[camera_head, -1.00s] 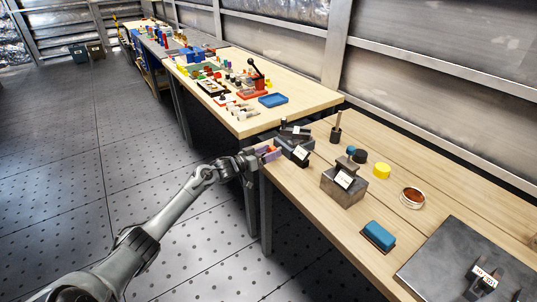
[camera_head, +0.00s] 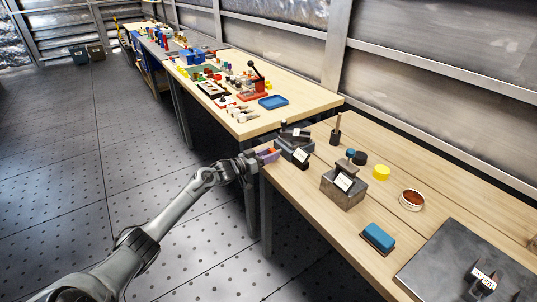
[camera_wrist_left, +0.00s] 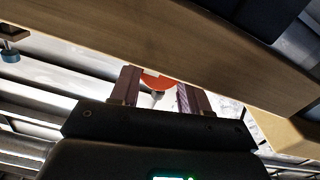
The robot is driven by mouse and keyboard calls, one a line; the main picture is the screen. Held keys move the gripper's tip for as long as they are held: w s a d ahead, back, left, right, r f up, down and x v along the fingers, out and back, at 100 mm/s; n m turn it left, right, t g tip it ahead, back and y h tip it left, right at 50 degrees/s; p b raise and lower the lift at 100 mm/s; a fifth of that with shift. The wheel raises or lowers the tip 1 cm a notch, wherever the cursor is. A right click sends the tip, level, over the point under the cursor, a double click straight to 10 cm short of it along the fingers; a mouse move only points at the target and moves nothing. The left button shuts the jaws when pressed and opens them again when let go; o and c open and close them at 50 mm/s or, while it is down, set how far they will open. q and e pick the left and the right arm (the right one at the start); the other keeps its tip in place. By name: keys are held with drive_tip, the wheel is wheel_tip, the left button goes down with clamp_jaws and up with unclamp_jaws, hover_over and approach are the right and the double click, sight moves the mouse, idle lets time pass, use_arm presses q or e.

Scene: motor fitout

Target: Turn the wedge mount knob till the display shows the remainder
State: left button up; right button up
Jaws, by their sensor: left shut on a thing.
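My left gripper (camera_head: 267,155) is at the mount's left side, just off the bench edge. Its fingers are shut on an orange-red knob, which shows as a round disc (camera_wrist_left: 157,82) between them in the left wrist view. The rest of the knob is partly hidden by the fingers. My right gripper is in no view.
A metal block (camera_head: 342,190) with a white label, a blue pad (camera_head: 378,237), a yellow cylinder (camera_head: 381,172) and a round copper-coloured dish (camera_head: 411,198) stand on the same bench. A dark plate (camera_head: 440,255) lies at the right. A second bench with many parts is behind.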

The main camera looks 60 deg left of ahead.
use_arm(q)
drive_tip(key=m+p, duration=0.1)
drive_tip(key=m, duration=0.1)
drive_tip(key=shift+m+p, duration=0.3)
drive_tip(key=shift+d+m+p, duration=0.1)
drive_tip(key=shift+m+p, duration=0.4)
drive_tip(key=shift+m, duration=1.2)
drive_tip(key=o, duration=1.1)
drive_tip(key=shift+c, duration=0.2)
drive_tip(key=shift+s+p, duration=0.4)
drive_tip(key=shift+s, duration=0.15)
drive_tip(key=s+p, duration=0.3)
drive_tip(key=s, duration=0.6)
drive_tip(key=shift+s, duration=0.35)
